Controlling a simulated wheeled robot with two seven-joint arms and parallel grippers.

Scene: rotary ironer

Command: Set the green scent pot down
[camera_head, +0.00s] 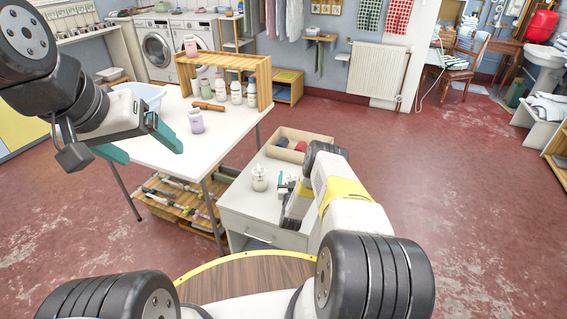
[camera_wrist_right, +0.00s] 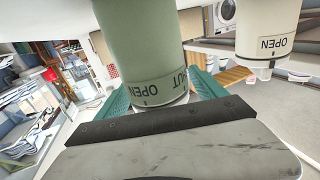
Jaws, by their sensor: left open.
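The green scent pot (camera_wrist_right: 142,45) fills the upper middle of the right wrist view, with OPEN and SHUT lettering on its band. My right gripper (camera_wrist_right: 160,92) has its teal fingers on either side of the pot and appears shut on it. In the head view my right gripper (camera_head: 284,187) is low over the white cabinet (camera_head: 235,196), partly hidden by my arm; the pot cannot be made out clearly there. Whether the pot touches the cabinet top I cannot tell. My left gripper (camera_head: 138,145) is open and empty, in front of the white table.
A cream pot (camera_head: 259,180) stands on the cabinet just left of my right gripper; it also shows in the right wrist view (camera_wrist_right: 266,30). A bin (camera_head: 312,140) with dark and red items is behind. The white table (camera_head: 175,150) holds a lilac bottle (camera_head: 196,122) and a wooden rack (camera_head: 264,83).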

